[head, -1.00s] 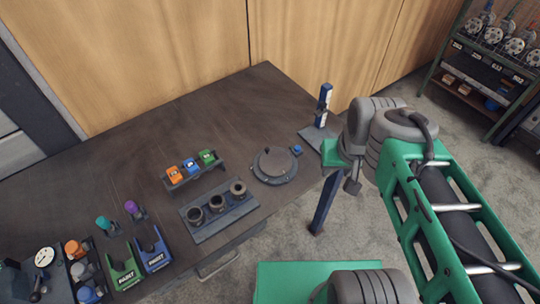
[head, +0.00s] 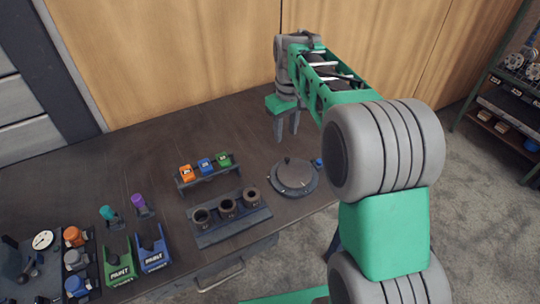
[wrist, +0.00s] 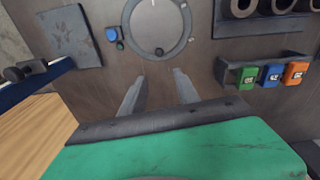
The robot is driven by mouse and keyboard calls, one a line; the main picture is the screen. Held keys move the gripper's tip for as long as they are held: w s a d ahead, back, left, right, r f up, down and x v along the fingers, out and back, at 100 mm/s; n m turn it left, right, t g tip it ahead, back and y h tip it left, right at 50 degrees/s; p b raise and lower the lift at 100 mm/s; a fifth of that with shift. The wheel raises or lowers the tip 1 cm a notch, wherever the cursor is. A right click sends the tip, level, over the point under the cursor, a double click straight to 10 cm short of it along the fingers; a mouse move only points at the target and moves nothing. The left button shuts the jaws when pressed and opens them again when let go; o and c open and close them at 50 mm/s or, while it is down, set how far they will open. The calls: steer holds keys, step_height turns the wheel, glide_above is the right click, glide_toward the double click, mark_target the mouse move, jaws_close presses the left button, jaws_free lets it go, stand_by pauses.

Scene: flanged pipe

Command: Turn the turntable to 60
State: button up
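The turntable (head: 294,174) is a round grey disc on a wider base, on the dark workbench right of the three-cup holder. In the wrist view the turntable (wrist: 160,24) shows at the top, cut by the edge, with a small dark knob and a white mark near its rim. A blue button (head: 318,163) sits beside it. My gripper (head: 286,136) hangs above the bench behind the turntable, apart from it. In the wrist view the two fingers (wrist: 157,82) are spread with nothing between them. Any scale numbers are too small to read.
A rack of orange, blue and green tagged blocks (head: 203,168) and a holder with three dark cups (head: 229,216) stand left of the turntable. Paint stands (head: 118,263) are further left. A plate and blue post (wrist: 68,37) show in the wrist view. The rear bench is clear.

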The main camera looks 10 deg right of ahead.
mark_target(287, 158)
steer(key=shift+s+f+n+g, duration=0.3)
steer(key=shift+s+n, duration=0.2)
steer(key=shift+s, duration=0.25)
steer(key=shift+s+d+n, duration=0.2)
steer(key=shift+d+n, duration=0.05)
steer(key=shift+n, duration=0.05)
steer(key=shift+d+f, duration=0.2)
step_height(287, 158, down, 7)
steer(key=shift+a+f+p, duration=0.15)
steer(key=shift+p, duration=0.15)
steer(key=shift+c, duration=0.4)
jaws_close()
